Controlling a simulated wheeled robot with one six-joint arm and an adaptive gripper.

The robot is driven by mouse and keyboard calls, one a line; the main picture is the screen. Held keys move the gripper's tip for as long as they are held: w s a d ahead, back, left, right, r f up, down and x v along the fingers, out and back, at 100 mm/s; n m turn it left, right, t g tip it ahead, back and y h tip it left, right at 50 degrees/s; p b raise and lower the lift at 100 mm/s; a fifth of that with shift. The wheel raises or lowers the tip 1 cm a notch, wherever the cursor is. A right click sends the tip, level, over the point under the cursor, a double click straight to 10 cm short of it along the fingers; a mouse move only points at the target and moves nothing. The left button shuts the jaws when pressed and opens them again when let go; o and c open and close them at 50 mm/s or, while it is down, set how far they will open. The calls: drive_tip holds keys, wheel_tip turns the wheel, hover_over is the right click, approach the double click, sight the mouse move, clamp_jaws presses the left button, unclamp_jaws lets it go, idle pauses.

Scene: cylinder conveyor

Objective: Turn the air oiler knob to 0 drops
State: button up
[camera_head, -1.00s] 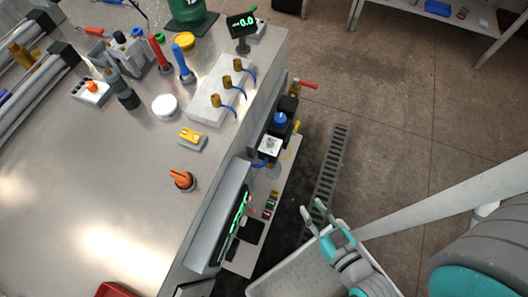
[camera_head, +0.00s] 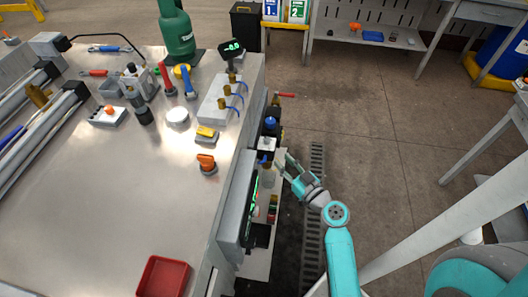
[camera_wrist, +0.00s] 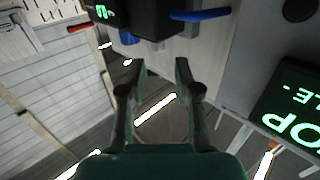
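An air unit is fixed to the side of the bench, with a blue knob (camera_head: 270,123) and a white block with a dark top (camera_head: 267,144) just nearer. A pale part (camera_head: 266,170) sits below the block. I cannot tell for sure which part is the oiler knob. My gripper (camera_head: 285,164) is open and empty, close to the right of this lower part, apparently not touching it. In the wrist view its two fingers (camera_wrist: 160,65) are spread. Beyond them are a black box with a green display (camera_wrist: 104,12) and a blue tube (camera_wrist: 200,15).
A red-handled valve (camera_head: 285,95) sticks out farther along the bench side. A sloped panel with green text (camera_head: 240,205) is nearer; its display also shows in the wrist view (camera_wrist: 290,105). The bench top (camera_head: 90,200) is on the left. Floor (camera_head: 380,150) to the right is clear.

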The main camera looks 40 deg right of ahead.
sight(269, 142)
drive_tip(key=w, duration=0.3)
drive_tip(key=w+d, duration=0.1)
drive_tip(key=w, duration=0.3)
drive_tip(key=w+d, duration=0.1)
drive_tip(key=w, duration=0.2)
drive_tip(key=shift+w+r, duration=0.35)
drive_tip(key=shift+w, duration=0.05)
clamp_jaws()
